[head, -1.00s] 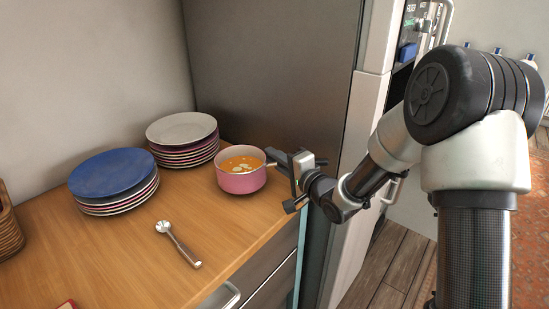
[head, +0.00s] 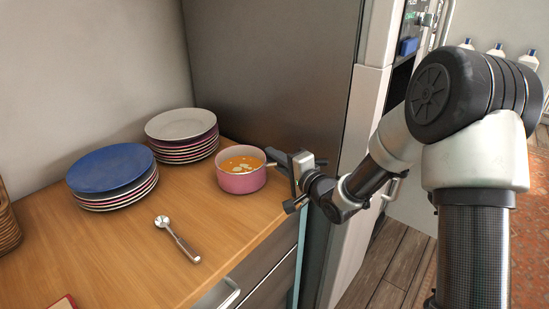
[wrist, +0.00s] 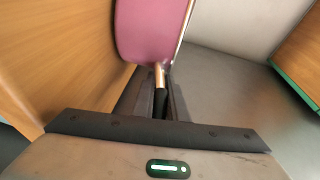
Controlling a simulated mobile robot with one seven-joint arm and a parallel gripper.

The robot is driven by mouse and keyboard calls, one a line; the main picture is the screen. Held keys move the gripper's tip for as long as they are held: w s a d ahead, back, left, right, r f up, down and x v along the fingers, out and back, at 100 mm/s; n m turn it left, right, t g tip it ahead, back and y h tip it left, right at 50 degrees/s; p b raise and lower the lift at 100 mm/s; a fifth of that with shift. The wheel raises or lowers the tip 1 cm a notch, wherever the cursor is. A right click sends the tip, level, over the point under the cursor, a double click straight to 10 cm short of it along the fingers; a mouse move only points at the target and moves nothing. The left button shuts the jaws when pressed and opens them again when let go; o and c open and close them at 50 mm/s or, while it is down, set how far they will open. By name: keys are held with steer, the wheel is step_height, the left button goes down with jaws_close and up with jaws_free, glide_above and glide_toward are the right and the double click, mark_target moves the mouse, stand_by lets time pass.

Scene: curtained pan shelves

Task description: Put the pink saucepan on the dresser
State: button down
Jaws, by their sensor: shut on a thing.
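The pink saucepan (head: 241,181) holds orange soup with pale pieces in it. In the head view it is over the right part of the wooden dresser top (head: 130,240), beside the tall grey panel. I cannot tell whether its base touches the wood. My gripper (head: 283,163) is at the saucepan's right side, shut on its handle. In the wrist view the saucepan's pink wall (wrist: 145,30) is just ahead of my gripper (wrist: 163,100), with the dark handle (wrist: 160,102) between the fingers.
A blue-topped plate stack (head: 110,172) and a white-topped plate stack (head: 182,128) stand to the left and back. A metal spoon (head: 178,240) lies in front. A tall grey cabinet side (head: 275,75) rises behind the saucepan. Bare wood lies between spoon and saucepan.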

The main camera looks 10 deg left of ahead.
steer(key=c, duration=1.7)
jaws_free()
steer(key=shift+f, duration=0.25)
steer(key=shift+r, duration=0.1)
steer(key=c, duration=0.4)
steer(key=shift+s+d, duration=0.1)
steer(key=shift+v, duration=1.45)
steer(key=shift+d+p, duration=0.1)
steer(key=shift+p, duration=0.2)
steer(key=shift+p+v, duration=0.4)
steer(key=shift+v, duration=1.05)
